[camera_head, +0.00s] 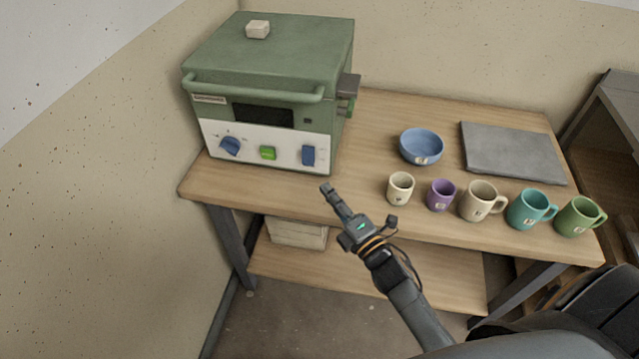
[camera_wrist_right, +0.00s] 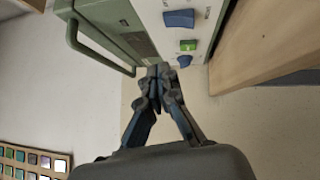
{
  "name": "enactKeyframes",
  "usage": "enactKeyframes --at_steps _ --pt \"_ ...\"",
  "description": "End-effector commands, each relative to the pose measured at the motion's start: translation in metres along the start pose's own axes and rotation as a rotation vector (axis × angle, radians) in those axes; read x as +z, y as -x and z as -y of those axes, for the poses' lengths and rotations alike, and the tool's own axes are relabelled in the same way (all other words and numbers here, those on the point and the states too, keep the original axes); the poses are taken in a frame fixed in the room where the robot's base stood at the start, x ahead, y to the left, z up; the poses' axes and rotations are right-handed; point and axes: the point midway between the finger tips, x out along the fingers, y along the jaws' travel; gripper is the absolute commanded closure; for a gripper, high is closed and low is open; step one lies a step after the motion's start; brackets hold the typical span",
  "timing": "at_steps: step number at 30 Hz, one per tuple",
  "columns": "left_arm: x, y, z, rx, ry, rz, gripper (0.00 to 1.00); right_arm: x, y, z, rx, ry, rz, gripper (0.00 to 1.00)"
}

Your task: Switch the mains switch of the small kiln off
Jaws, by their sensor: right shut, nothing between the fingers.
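The small green kiln (camera_head: 270,60) stands at the left end of the wooden table. Its white front panel (camera_head: 225,150) carries a blue knob (camera_head: 230,146) at left, a lit green button or lamp (camera_head: 267,153) in the middle and a blue switch (camera_head: 308,155) at right. My right gripper (camera_head: 325,188) is shut and empty, in front of the kiln, near the panel's right end and apart from it. In the right wrist view my fingers (camera_wrist_right: 158,70) are together, close to the panel with its green lamp (camera_wrist_right: 188,45). My left gripper is out of view.
A blue bowl (camera_head: 421,147) and a grey slab (camera_head: 512,152) are right of the kiln. Several mugs stand along the table's front, the cream one (camera_head: 400,188) nearest my gripper. A small pale block (camera_head: 258,29) lies on the kiln's top. A handle bar (camera_head: 250,94) sticks out above the panel.

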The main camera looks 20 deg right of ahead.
Motion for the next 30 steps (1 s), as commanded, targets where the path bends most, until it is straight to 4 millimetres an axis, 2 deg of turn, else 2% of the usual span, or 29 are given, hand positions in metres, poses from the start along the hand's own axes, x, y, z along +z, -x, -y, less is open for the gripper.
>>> enactKeyframes --at_steps 2,6,14,24,26,28,30 --pt "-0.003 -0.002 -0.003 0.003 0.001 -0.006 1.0 0.0 0.012 -0.001 -0.002 0.0 0.0 1.0" --pt "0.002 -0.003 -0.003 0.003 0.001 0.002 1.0 0.0 0.021 -0.004 0.0 0.0 -0.001 1.0" --pt "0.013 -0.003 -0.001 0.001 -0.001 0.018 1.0 0.001 0.023 -0.005 0.001 0.0 0.0 1.0" --pt "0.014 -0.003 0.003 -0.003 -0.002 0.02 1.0 0.0 0.023 -0.004 -0.002 -0.003 0.0 1.0" --pt "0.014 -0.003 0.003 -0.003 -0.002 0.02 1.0 0.0 0.024 0.003 -0.018 -0.019 0.002 1.0" --pt "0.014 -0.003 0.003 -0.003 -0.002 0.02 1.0 -0.002 0.028 0.022 -0.061 -0.07 0.009 1.0" --pt "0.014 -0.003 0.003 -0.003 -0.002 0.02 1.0 -0.006 0.036 0.054 -0.135 -0.155 0.025 1.0"
